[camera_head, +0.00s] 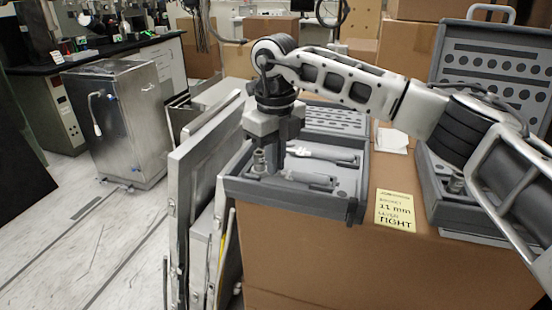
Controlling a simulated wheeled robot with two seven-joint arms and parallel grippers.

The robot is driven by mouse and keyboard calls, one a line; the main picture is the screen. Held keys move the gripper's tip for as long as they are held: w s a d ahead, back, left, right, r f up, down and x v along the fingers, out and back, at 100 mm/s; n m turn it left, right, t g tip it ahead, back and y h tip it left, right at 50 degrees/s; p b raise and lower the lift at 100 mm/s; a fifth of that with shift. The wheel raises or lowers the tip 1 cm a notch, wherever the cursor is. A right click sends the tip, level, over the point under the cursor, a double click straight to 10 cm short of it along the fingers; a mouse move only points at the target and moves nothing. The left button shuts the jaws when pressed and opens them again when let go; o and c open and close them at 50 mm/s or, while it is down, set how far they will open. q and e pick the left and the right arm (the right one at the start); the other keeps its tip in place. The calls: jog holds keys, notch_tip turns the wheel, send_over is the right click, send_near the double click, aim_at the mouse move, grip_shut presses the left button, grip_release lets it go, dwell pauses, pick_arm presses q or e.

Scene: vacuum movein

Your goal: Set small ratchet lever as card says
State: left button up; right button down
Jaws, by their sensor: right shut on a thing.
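The yellow card (395,211) lies at the front edge of the box top; its handwriting seems to read 21 mm and TIGHT. An open grey tool case (262,190) holds two ratchets with grey handles. The nearer, shorter one, which looks like the small ratchet (310,180), lies in the front of the tray. The longer ratchet (325,155) lies behind it. My right gripper (279,168) points down into the case at the left end of the small ratchet and is shut on it; the fingers hide its head and lever. My left gripper is out of view.
A metal socket piece (259,161) stands in the case just left of my right gripper. A second open grey case (490,75) stands at the right, partly behind my right arm. Metal panels (195,175) lean at the box's left side. Floor at the left is open.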

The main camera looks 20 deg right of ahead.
dwell(0.4)
jog(key=c, duration=1.6)
grip_release()
jog(key=shift+o, duration=0.2)
notch_tip(320, 180, up, 16)
